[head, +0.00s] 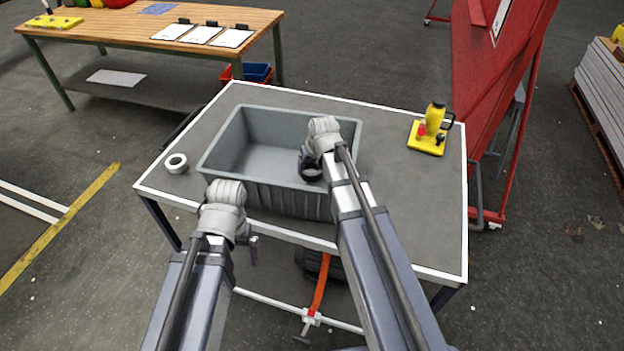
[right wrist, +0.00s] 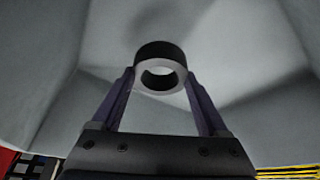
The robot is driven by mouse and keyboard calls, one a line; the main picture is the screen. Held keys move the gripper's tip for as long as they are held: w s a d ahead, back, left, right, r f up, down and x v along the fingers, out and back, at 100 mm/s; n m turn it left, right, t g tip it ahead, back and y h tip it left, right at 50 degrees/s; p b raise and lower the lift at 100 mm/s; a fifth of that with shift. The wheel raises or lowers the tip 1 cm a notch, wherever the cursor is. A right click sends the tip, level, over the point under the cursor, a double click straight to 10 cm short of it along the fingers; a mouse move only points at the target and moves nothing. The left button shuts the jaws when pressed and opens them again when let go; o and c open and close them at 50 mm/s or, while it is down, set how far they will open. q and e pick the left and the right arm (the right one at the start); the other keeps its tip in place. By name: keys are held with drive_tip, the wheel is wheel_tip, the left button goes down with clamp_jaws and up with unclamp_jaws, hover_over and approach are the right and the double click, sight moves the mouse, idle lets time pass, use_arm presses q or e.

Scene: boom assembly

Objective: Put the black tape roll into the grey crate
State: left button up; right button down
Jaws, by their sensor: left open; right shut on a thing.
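The black tape roll (head: 313,175) is in my right gripper (head: 306,163), over the right part of the grey crate (head: 283,194) in the head view. In the right wrist view the roll (right wrist: 160,50) sits between the two fingertips of my right gripper (right wrist: 160,80), with the pale crate inside behind it. I cannot tell how high it is above the crate floor. My left gripper (head: 252,250) is open and empty, in front of the table's near edge, left of the crate's front. My right forearm hides the crate's front right corner.
A white tape roll (head: 176,163) lies on the cart table (head: 420,215) left of the crate. A yellow tool stand (head: 427,138) with a yellow bottle is at the back right. A red panel rises behind the right side.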

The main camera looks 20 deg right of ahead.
sight(312, 174)
drive_tip(key=shift+f+b, duration=1.9)
drive_tip(key=shift+b, duration=0.05)
drive_tip(key=shift+r, duration=0.15)
unclamp_jaws()
drive_tip(key=p+v, duration=1.1)
drive_tip(key=v, duration=0.1)
